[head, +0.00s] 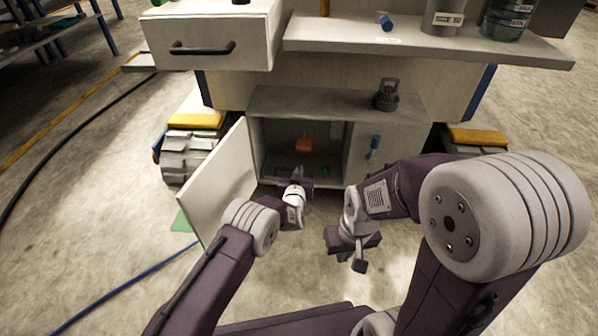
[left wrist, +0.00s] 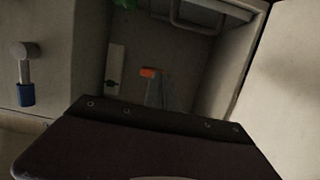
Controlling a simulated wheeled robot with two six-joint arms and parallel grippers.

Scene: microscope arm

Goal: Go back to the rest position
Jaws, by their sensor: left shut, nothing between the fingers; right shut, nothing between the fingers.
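My left gripper (head: 298,172) is at the opening of the low cabinet, with its fingers shut and nothing visible between them. In the left wrist view its dark body fills the bottom, and the cabinet interior lies beyond. My right gripper (head: 359,266) hangs in front of the cabinet, to the right of the left one, pointing down over the floor. It is shut and holds nothing.
The cabinet's left door (head: 218,180) stands open beside my left arm. An orange object (head: 303,145) is inside the cabinet; it also shows in the left wrist view (left wrist: 148,72). A blue-tipped handle (head: 376,142) is on the right door. A drawer (head: 215,38) juts out above.

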